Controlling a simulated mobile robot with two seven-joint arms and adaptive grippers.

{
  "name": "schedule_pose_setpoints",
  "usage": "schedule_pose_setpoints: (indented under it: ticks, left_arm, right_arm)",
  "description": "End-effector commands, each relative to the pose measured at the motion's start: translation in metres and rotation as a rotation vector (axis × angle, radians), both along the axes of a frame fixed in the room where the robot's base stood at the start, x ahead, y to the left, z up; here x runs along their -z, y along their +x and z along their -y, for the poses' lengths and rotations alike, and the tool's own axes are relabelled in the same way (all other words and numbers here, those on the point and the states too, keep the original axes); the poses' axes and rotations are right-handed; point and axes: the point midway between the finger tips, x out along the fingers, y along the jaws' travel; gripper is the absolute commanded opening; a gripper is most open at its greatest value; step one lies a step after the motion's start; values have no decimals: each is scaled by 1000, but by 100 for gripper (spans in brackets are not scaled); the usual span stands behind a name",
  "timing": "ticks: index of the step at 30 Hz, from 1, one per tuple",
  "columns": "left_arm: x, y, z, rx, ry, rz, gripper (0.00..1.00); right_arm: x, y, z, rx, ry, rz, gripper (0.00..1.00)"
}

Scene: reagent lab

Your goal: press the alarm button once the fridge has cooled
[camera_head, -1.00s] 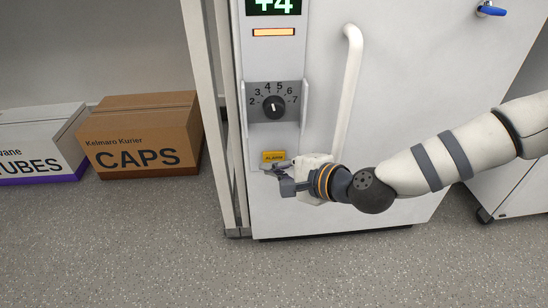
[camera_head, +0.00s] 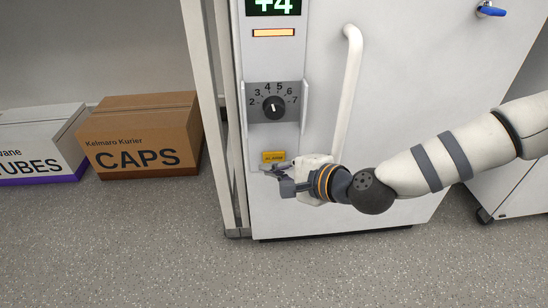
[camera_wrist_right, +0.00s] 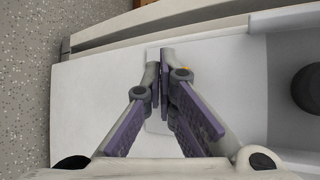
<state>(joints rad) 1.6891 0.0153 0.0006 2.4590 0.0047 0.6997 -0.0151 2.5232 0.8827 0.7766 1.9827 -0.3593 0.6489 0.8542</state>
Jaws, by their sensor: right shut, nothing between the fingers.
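The white fridge (camera_head: 400,80) has a green display (camera_head: 273,5) reading +4 at the top of its control strip. An amber lamp (camera_head: 273,33) is lit below it. The yellow alarm plate (camera_head: 273,157) is low on the strip. My right gripper (camera_head: 268,171) is shut and empty, its tips just below the plate; contact cannot be told. In the right wrist view its fingers (camera_wrist_right: 163,58) meet in front of the white panel, and the button is mostly hidden. My left gripper is not in view.
A white vertical handle (camera_head: 348,95) stands out from the fridge door beside my right wrist. A CAPS box (camera_head: 140,135) and a TUBES box (camera_head: 40,140) sit at the left. The grey floor (camera_head: 150,250) in front is clear.

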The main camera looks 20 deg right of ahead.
Motion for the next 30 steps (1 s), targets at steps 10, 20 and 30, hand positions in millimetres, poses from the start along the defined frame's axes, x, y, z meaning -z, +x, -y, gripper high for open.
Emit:
schedule_pose_setpoints:
  ticks: [10,20,30]
  left_arm:
    - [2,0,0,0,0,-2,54]
    - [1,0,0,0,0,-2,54]
    - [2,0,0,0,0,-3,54]
  right_arm:
    - [0,8,2,0,0,0,0]
    - [0,9,3,0,0,0,0]
    - [0,12,3,0,0,0,0]
